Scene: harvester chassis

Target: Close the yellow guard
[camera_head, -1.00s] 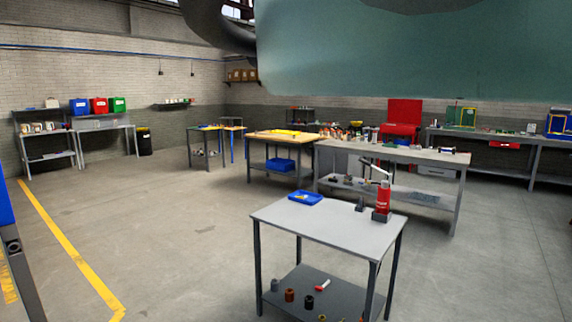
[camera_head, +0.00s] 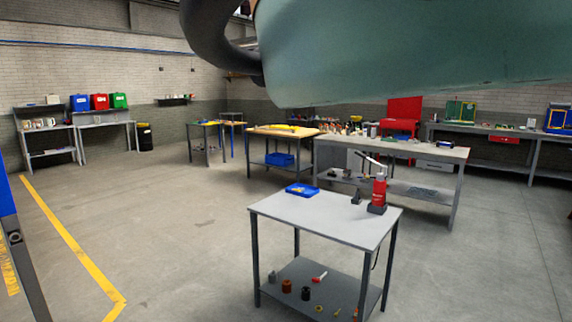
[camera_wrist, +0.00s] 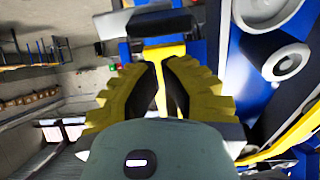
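My gripper (camera_wrist: 160,70) has two ridged yellow fingers with black inner sides, seen in the wrist view. Their tips come close together on a narrow yellow bar, which appears to be part of the yellow guard (camera_wrist: 166,51). The bar runs down between the fingers and widens into a crosspiece just past the tips. The rest of the guard cannot be made out clearly. The head view shows neither my gripper nor the guard; my own arm fills its upper part.
Close on the right of the wrist view are blue machine parts and a grey round part (camera_wrist: 286,62). In the head view, a grey table (camera_head: 330,219) stands in front, with a blue tray (camera_head: 301,190) and a red bottle-shaped object (camera_head: 379,190). Open floor lies to the left.

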